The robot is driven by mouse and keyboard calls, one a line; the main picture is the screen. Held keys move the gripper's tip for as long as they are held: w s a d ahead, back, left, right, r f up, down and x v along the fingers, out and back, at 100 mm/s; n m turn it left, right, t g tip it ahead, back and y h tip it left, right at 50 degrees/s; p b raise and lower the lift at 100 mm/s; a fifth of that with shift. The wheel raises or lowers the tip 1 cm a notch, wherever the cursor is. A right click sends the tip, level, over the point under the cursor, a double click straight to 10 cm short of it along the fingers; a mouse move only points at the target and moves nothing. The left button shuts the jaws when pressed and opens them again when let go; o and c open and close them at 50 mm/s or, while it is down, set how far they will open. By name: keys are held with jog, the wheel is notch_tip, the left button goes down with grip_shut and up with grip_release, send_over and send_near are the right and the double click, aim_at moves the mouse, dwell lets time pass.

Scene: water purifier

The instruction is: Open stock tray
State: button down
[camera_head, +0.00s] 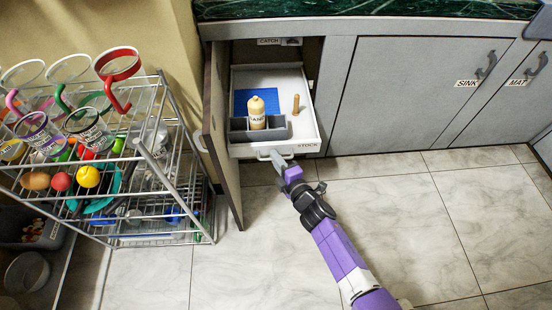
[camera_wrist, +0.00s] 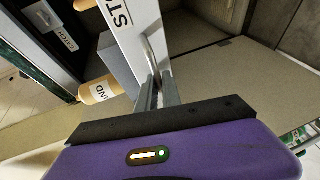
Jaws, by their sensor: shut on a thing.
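The stock tray (camera_head: 312,128) is a white pull-out tray labelled "STOCK". In the head view it sticks out of the open cabinet under the counter. It holds a tan bottle (camera_head: 257,112) in a grey divided holder (camera_head: 240,130), a blue mat (camera_head: 268,98) and a small brown stick-like item (camera_head: 296,104). My gripper (camera_head: 279,161) is at the tray's front, shut on the tray's handle (camera_head: 264,155). In the wrist view the gripper fingers (camera_wrist: 158,92) meet at the tray front (camera_wrist: 135,30), and the handle is mostly hidden between them.
An open cabinet door (camera_head: 222,140) stands left of the tray. A wire rack (camera_head: 150,190) with cups and fruit is further left. Closed cabinet doors labelled SINK (camera_head: 410,95) and MAT (camera_head: 510,100) are to the right. The tiled floor (camera_head: 410,205) in front is clear.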

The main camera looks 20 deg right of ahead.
jog(key=shift+f, duration=0.1)
jog(key=c, duration=1.8)
grip_release()
jog(key=shift+s+d+r+p, duration=0.1)
jog(key=shift+s+r+p, duration=0.25)
jog(key=shift+s, duration=0.95)
jog(key=shift+s+d+r+p, duration=0.15)
jog(key=shift+s+p, duration=0.3)
jog(key=shift+s, duration=0.8)
jog(key=shift+s+d+r+p, duration=0.1)
jog(key=shift+s+r+p, duration=0.25)
jog(key=shift+s, duration=0.95)
jog(key=shift+f, duration=0.15)
